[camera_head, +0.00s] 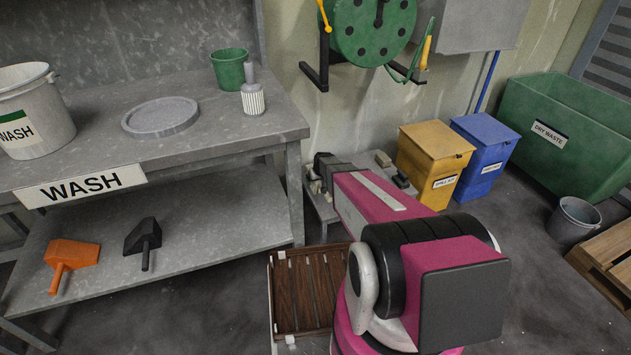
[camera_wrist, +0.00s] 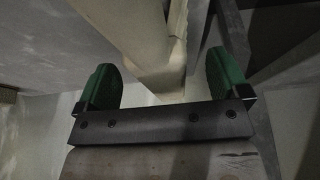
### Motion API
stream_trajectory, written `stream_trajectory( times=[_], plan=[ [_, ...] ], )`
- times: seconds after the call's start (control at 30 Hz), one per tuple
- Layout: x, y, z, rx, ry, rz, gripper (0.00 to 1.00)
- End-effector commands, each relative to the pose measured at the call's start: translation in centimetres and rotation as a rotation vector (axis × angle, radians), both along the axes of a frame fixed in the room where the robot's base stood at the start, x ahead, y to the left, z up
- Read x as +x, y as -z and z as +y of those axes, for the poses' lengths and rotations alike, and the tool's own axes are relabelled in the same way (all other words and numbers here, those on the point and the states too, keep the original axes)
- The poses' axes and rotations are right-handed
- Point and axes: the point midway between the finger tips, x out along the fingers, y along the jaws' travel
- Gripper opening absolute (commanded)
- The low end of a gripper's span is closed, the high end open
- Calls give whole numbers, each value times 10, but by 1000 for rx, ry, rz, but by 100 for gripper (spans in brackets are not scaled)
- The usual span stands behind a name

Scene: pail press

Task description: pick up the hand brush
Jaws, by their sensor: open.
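A grey-handled piece with a white, ribbed, bristle-like lower part stands upright on the wash bench near its right end; it looks like the hand brush (camera_head: 252,98). My gripper is open in the wrist view (camera_wrist: 164,82), its two green fingers wide apart. A pale beam shows behind and between them; I cannot tell if it is near, and no brush is clear there. In the head view my arm reaches away from me over the low bench, right of and below the brush, and its far end is small and partly hidden.
The wash bench (camera_head: 213,130) also holds a white pail (camera_head: 35,125), a grey round lid (camera_head: 160,117) and a green pail (camera_head: 230,72). Orange (camera_head: 72,254) and black (camera_head: 143,238) scoops lie on its lower shelf. A wooden slatted crate (camera_head: 305,290) stands beside my arm. Yellow (camera_head: 432,160) and blue (camera_head: 484,150) bins stand right.

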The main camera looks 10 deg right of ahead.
Motion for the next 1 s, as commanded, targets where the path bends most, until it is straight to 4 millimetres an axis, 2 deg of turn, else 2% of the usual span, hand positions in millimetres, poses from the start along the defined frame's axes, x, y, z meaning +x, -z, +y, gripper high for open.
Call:
stream_trajectory(
  times=[0.23,0.27,0.4,0.43,0.47,0.5,0.8,1.0],
  plan=[
    [1,3,0,0,0,-1,94],
    [1,3,0,0,0,-1,87],
    [1,3,0,0,0,-1,42],
    [1,3,0,0,0,-1,34],
    [1,3,0,0,0,-1,34],
    [1,3,0,0,0,-1,30],
    [1,0,0,0,0,-1,30],
    [0,-18,0,0,0,-3,30]
  ],
)
